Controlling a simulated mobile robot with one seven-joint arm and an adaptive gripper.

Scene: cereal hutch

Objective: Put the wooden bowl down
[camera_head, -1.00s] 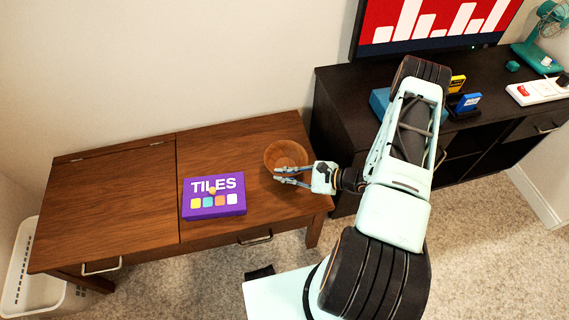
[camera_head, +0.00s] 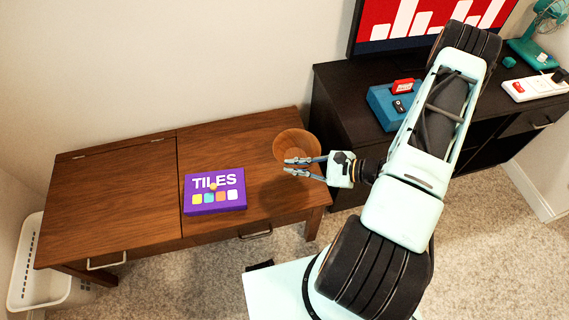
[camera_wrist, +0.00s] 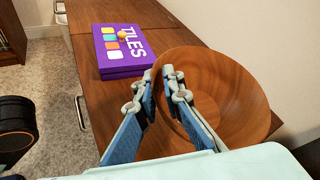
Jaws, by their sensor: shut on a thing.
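The brown wooden bowl (camera_head: 297,143) is at the right end of the wooden desk (camera_head: 120,205) in the head view, and appears raised above its top. It fills the right middle of the wrist view (camera_wrist: 225,90), with its open inside showing. My gripper (camera_head: 290,166) is shut on the bowl's near wall. In the wrist view, one finger of my gripper (camera_wrist: 160,74) is inside the bowl and the other outside. The bowl's underside is hidden.
A purple TILES box (camera_head: 215,205) with a small yellowish thing (camera_head: 214,186) on top lies left of the bowl. A dark cabinet (camera_head: 335,110) with a blue box (camera_head: 380,105) stands to the right. The desk's left part is clear.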

